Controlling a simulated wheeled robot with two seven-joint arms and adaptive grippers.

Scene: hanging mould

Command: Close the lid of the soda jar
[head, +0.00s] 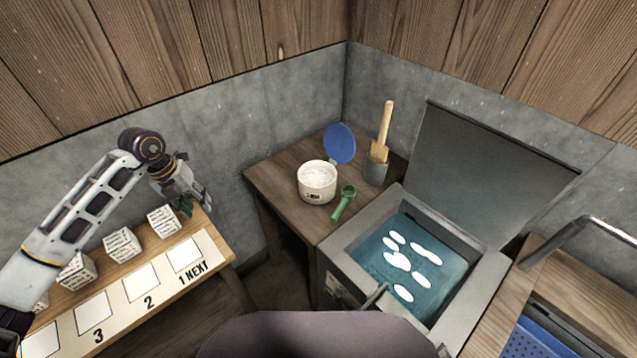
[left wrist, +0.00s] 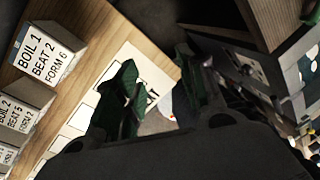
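The soda jar (head: 317,190) is a white round tub with white powder inside, standing on a small wooden table. Its blue round lid (head: 340,143) stands up open at the jar's back right. My left gripper (head: 193,200) is at the left, above the board with the numbered squares, well apart from the jar. In the left wrist view its two green-padded fingers (left wrist: 163,88) are spread with nothing clear between them. My right gripper does not show in either view.
A green scoop (head: 343,203) lies right of the jar. A wooden paddle stands in a grey holder (head: 376,172) behind it. A vat (head: 345,262) of teal liquid with its cover raised stands at front right. Printed cubes (head: 163,221) line the board (head: 215,248).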

